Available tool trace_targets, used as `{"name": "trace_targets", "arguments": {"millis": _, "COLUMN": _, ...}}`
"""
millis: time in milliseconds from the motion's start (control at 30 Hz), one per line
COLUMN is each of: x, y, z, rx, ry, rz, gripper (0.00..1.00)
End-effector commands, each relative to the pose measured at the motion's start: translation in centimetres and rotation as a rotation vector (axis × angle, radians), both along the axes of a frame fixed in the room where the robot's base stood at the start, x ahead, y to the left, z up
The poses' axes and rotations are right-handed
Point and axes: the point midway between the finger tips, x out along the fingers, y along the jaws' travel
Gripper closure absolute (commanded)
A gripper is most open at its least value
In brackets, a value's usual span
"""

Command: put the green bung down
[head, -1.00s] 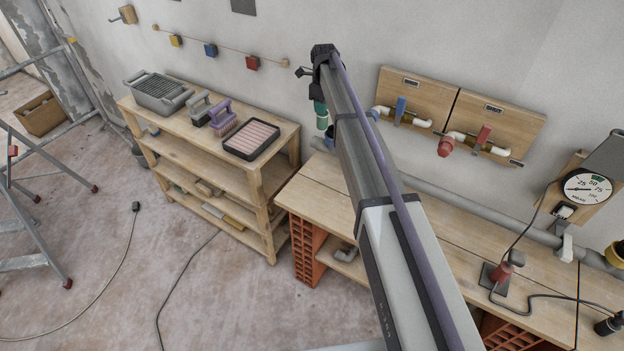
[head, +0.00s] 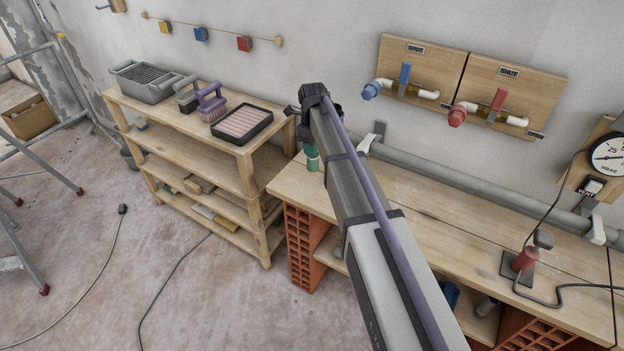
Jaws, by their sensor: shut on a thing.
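My gripper (head: 310,146) is at the end of my arm, over the left end of the wooden bench. It is shut on the green bung (head: 312,160), which hangs below it, small and partly covered by the arm. The bung is close to the bench top (head: 440,230) near its left edge; I cannot tell whether it touches the wood. The fingertips are mostly hidden behind the wrist.
A wooden shelf unit (head: 258,149) with a grey tray (head: 147,82), brushes and a black-rimmed pink tray (head: 242,126) stands left of the bench. Wall boards (head: 420,66) carry pipes with blue and red ends. A grey pipe (head: 455,172) runs behind the bench, whose middle is clear.

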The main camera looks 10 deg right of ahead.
Motion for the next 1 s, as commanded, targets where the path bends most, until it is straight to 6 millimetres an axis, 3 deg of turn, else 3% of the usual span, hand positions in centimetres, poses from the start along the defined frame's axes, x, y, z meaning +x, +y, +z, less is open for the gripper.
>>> {"name": "trace_targets", "arguments": {"millis": 33, "x": 0.0, "y": 0.0, "z": -2.7, "rx": 0.000, "ry": 0.000, "rz": 0.000, "gripper": 0.99}}
{"name": "trace_targets", "arguments": {"millis": 233, "x": 0.0, "y": 0.0, "z": -3.2, "rx": 0.000, "ry": 0.000, "rz": 0.000, "gripper": 0.99}}
{"name": "trace_targets", "arguments": {"millis": 433, "x": 0.0, "y": 0.0, "z": -7.0, "rx": 0.000, "ry": 0.000, "rz": 0.000, "gripper": 0.99}}
{"name": "trace_targets", "arguments": {"millis": 800, "x": 0.0, "y": 0.0, "z": -7.0, "rx": 0.000, "ry": 0.000, "rz": 0.000, "gripper": 0.99}}
{"name": "trace_targets", "arguments": {"millis": 833, "x": 0.0, "y": 0.0, "z": -7.0, "rx": 0.000, "ry": 0.000, "rz": 0.000, "gripper": 0.70}}
{"name": "trace_targets", "arguments": {"millis": 1000, "x": 0.0, "y": 0.0, "z": -6.8, "rx": 0.000, "ry": 0.000, "rz": 0.001, "gripper": 0.53}}
